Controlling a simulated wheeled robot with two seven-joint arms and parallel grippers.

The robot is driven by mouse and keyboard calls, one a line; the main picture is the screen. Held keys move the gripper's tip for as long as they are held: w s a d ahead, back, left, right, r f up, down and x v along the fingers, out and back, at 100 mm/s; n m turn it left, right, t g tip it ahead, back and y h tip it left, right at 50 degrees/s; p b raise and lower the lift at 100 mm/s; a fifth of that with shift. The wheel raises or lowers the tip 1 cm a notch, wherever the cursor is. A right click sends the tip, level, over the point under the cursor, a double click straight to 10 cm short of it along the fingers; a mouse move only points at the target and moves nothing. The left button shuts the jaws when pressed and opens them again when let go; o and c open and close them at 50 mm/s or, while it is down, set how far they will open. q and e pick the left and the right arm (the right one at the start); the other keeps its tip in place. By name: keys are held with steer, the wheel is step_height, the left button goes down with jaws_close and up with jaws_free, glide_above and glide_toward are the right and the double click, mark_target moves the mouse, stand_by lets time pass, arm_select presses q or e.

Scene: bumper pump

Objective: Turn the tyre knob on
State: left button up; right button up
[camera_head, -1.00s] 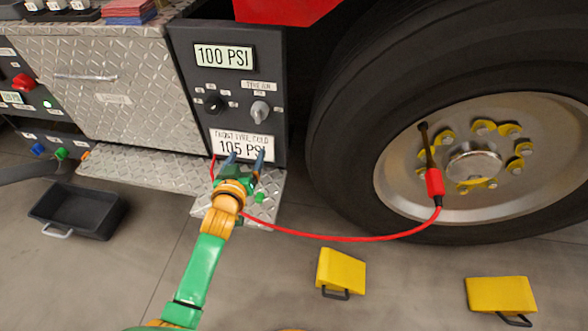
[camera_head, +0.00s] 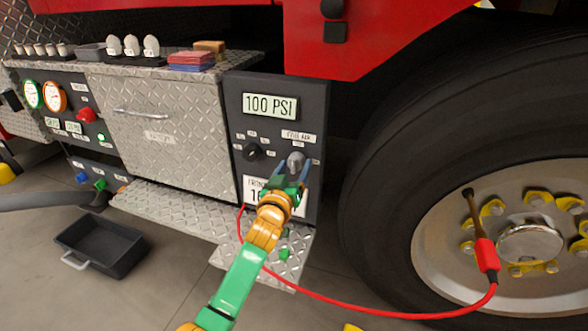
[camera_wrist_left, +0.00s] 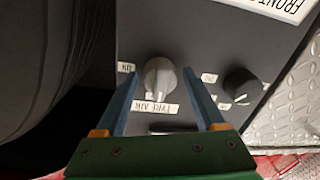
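The tyre knob (camera_head: 296,160) is a grey knob on the dark panel (camera_head: 318,110), close to the "TYRE AIR" label. It also shows in the left wrist view (camera_wrist_left: 159,76), with small labels on both sides. My left gripper (camera_head: 292,176) is at the panel, just in front of and below the knob. In the left wrist view its two blue fingers (camera_wrist_left: 162,76) are apart, one on each side of the knob. A gap shows between the knob and each finger, so it is open and holds nothing. My right gripper is out of view.
A black knob (camera_head: 253,152) sits left of the tyre knob. The display above (camera_head: 270,106) reads 100 PSI. My gripper partly covers the lower placard (camera_head: 254,188). A red hose (camera_head: 400,315) runs to the wheel at right. A diamond-plate step (camera_head: 180,208) juts out below.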

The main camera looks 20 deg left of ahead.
arm_select(q)
jaws_close()
